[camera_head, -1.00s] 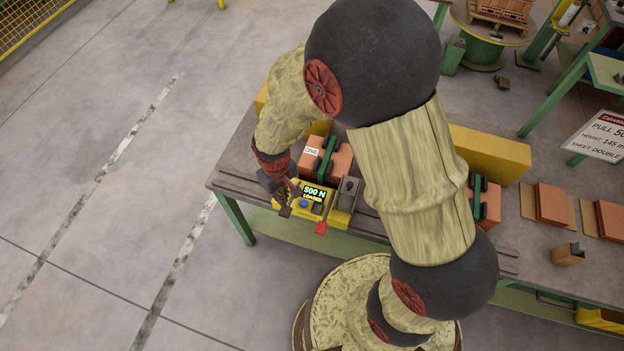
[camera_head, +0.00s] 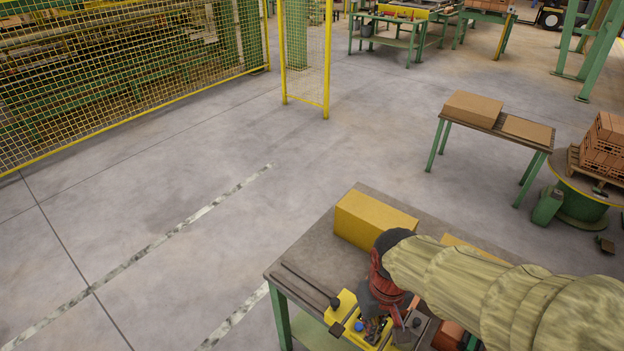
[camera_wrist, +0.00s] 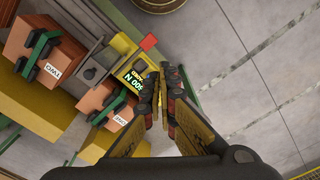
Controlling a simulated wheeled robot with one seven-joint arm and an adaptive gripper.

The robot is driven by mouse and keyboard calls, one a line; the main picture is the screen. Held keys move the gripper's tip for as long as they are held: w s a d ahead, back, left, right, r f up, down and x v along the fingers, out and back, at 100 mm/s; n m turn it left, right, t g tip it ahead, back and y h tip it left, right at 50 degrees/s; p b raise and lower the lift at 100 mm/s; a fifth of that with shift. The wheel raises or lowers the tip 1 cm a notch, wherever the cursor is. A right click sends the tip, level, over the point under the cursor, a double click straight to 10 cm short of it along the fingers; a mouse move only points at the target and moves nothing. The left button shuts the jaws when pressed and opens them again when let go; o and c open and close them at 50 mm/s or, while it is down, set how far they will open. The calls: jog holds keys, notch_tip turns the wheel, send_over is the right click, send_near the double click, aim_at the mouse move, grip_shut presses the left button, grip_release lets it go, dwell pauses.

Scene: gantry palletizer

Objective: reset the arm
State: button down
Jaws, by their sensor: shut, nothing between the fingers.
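My arm reaches in from the right in the head view, over the near workbench. My gripper (camera_head: 375,328) is low over the bench's front edge, at the yellow fixture (camera_head: 346,304). In the wrist view my gripper (camera_wrist: 161,78) has its fingers together with nothing between them. The fixture's display there (camera_wrist: 135,77), showing 500 N, is just left of the fingertips. I cannot tell whether the fingertips touch the fixture. In the head view my arm hides part of the bench.
A yellow block (camera_head: 372,222) stands at the bench's back. Orange-brown blocks with green clamps (camera_wrist: 106,104) lie beside the fixture. A red tab (camera_wrist: 148,42) sticks out of the fixture. A yellow mesh fence (camera_head: 130,75) stands far left; the floor (camera_head: 200,170) before it is clear.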

jog(key=s+d+r+m+t+b, duration=0.2)
jog(key=s+d+r+t+b, duration=0.2)
jog(key=b, duration=0.4)
notch_tip(320, 180, up, 2)
jog(key=shift+d+r+t, duration=0.1)
jog(key=shift+d+t, duration=0.5)
jog(key=shift+d, duration=0.35)
